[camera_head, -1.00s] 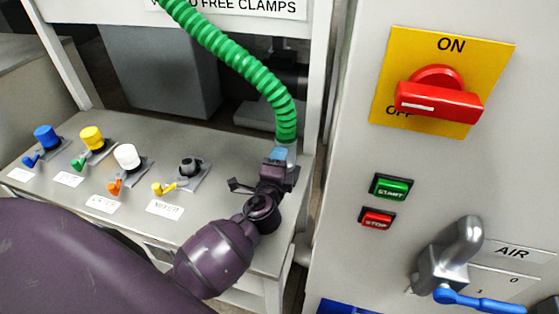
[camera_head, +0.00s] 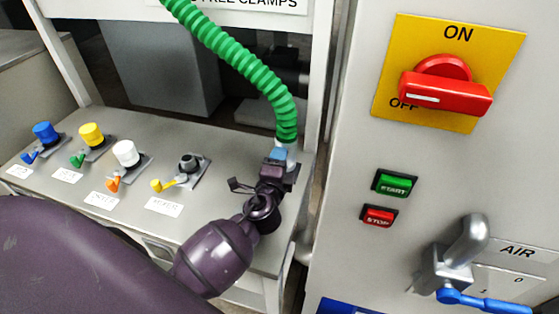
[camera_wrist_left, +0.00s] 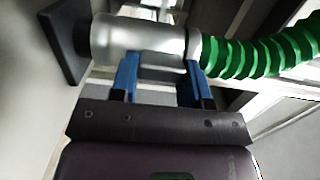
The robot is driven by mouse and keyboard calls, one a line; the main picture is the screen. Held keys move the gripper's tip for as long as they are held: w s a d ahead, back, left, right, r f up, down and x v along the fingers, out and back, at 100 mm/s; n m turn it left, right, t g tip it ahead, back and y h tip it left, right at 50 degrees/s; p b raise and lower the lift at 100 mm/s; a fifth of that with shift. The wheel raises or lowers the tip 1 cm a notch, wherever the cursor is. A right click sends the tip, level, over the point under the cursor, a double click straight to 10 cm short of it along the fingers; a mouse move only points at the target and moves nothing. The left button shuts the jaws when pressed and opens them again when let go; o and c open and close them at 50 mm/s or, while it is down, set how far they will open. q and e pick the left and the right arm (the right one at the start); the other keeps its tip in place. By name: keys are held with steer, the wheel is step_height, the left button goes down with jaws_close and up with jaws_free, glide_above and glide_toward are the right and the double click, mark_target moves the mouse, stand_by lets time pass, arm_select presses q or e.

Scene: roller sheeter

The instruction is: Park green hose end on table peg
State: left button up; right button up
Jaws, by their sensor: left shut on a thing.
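The green ribbed hose (camera_head: 243,75) hangs from the top and bends down to its end near the table's right edge. In the left wrist view the hose (camera_wrist_left: 262,57) joins a silvery metal cuff (camera_wrist_left: 145,38). My left gripper (camera_head: 279,158) is shut on this cuff, with its blue fingers (camera_wrist_left: 157,75) across it. The cuff's free end meets or nearly meets a dark square plate (camera_wrist_left: 65,45) by the pale table surface. I cannot tell whether the cuff is around a peg there. My right gripper is not in view.
Blue (camera_head: 45,133), yellow (camera_head: 91,134), white (camera_head: 126,153) and dark grey (camera_head: 188,162) capped valves stand on the table (camera_head: 140,130) to the left. A panel with a red switch (camera_head: 445,85), buttons and an air valve (camera_head: 455,265) rises close on the right.

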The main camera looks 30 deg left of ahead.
arm_select(q)
steer(key=shift+f, duration=0.2)
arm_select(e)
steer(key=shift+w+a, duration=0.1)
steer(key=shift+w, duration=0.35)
arm_select(q)
steer(key=shift+f, duration=0.1)
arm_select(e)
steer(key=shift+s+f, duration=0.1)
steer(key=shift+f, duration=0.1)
arm_select(q)
steer(key=shift+f+b, duration=0.15)
steer(key=shift+b, duration=0.25)
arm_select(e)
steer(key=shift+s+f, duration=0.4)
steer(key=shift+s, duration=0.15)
